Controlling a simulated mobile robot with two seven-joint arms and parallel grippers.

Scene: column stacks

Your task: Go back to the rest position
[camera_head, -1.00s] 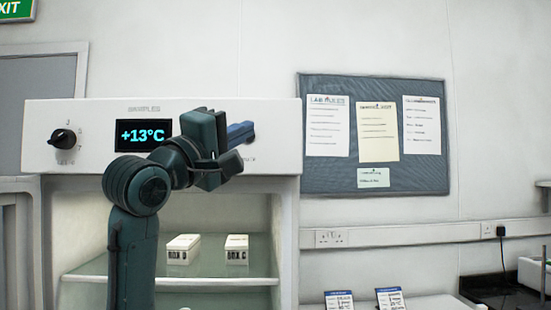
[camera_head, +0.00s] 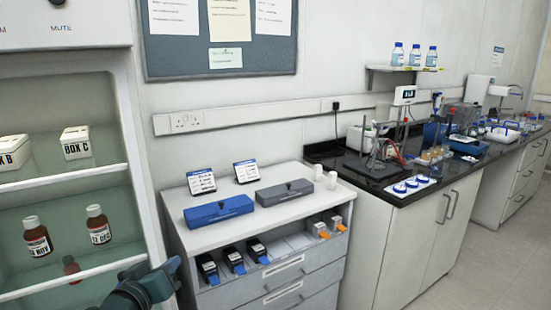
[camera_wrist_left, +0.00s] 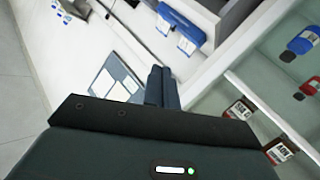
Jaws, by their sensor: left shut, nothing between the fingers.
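My left gripper (camera_wrist_left: 161,86) shows in the left wrist view with its two dark fingers together and nothing between them. A dark green part of my left arm shows at the bottom left of the head view, in front of the open sample cabinet (camera_head: 142,160). My right gripper is in neither view.
The cabinet shelves hold white boxes (camera_head: 76,143) and brown bottles (camera_head: 98,225). To the right, a drawer unit (camera_head: 300,285) bears a blue case (camera_head: 218,209) and a grey case (camera_head: 284,193). A black bench (camera_head: 385,185) with lab equipment runs along the wall. Open floor (camera_head: 480,265) lies at right.

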